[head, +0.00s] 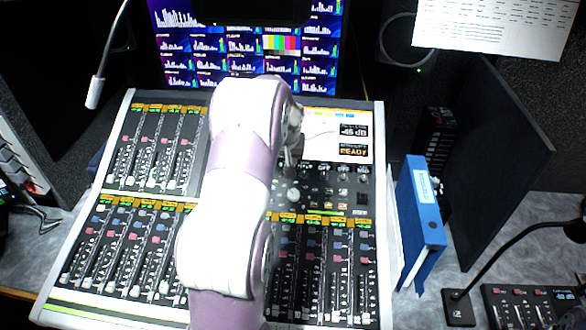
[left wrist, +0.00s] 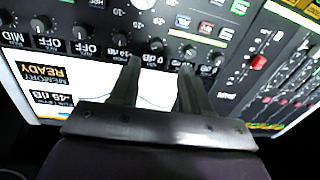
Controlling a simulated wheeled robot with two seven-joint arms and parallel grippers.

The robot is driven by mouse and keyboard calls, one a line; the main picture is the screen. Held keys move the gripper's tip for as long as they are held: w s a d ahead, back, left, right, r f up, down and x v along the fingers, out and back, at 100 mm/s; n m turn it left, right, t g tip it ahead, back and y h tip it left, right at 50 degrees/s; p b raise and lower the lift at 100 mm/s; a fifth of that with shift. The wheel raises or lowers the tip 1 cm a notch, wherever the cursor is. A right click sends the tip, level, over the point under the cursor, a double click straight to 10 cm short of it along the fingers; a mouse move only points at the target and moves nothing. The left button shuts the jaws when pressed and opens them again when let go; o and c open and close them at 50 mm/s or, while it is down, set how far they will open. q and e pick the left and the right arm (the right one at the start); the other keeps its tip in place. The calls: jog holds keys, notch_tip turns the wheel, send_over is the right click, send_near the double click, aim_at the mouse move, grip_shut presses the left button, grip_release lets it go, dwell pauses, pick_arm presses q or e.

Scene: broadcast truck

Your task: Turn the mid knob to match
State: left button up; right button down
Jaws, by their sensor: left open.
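A row of small dark knobs (left wrist: 120,40) crosses the console panel in the left wrist view, with small labels such as OFF and dB values. In the head view part of this row shows right of my arm (head: 326,172). In the head view the gripper (head: 291,157) is mostly hidden by my own arm. My right gripper is not in view.
The console's white screen (head: 350,125) shows a dB value and READY. A larger pale knob (head: 293,195) and fader banks (head: 155,150) lie around it. A blue binder (head: 420,215) stands at the right. A gooseneck lamp (head: 97,92) hangs at upper left.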

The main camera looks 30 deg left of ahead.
pick_arm(q)
jog(key=x, duration=0.4)
jog(key=p+x, duration=0.1)
jog(key=x, duration=0.2)
jog(key=shift+w+d, duration=0.25)
jog(key=shift+d, duration=0.05)
jog(key=shift+a+f, duration=0.3)
jog(key=shift+f, duration=0.15)
jog(key=shift+d, duration=0.1)
grip_shut()
